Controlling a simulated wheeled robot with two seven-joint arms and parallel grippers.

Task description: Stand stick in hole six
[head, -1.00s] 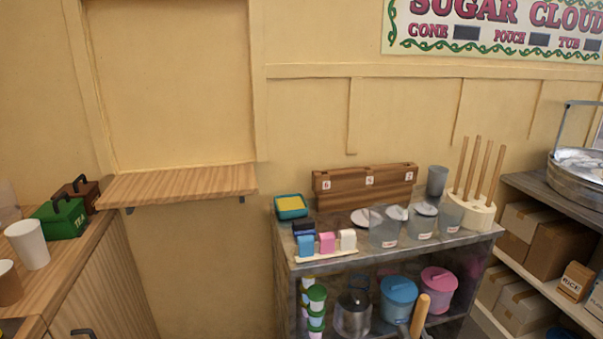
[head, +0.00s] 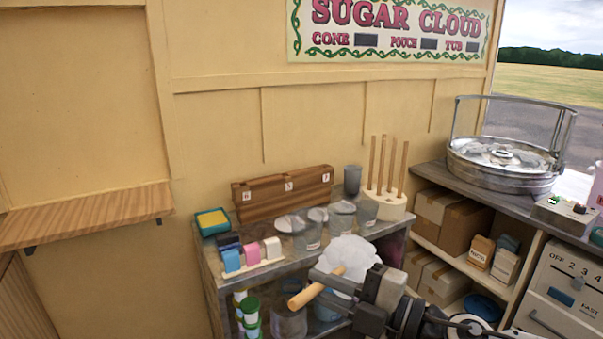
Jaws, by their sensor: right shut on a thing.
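A wooden stick (head: 306,294) is in my right gripper (head: 338,281), whose fingers are shut on it. The stick is tilted, with its bare end toward the lower left. A white fluffy mass (head: 349,253) is at its other end. The gripper is in front of the shelf unit, apart from the rack. A brown wooden rack (head: 268,191) stands at the back of the unit's top. It has small white number tags; the left one (head: 247,195) appears to read 6. The hole openings cannot be made out. My left gripper is out of view.
A cream block (head: 388,206) holds upright thin sticks right of the rack, beside a grey cup (head: 352,180). Clear lidded tubs (head: 306,235), a yellow sponge in a teal tray (head: 212,221) and coloured blocks (head: 251,254) stand before the rack. A metal floss machine (head: 503,165) is at right.

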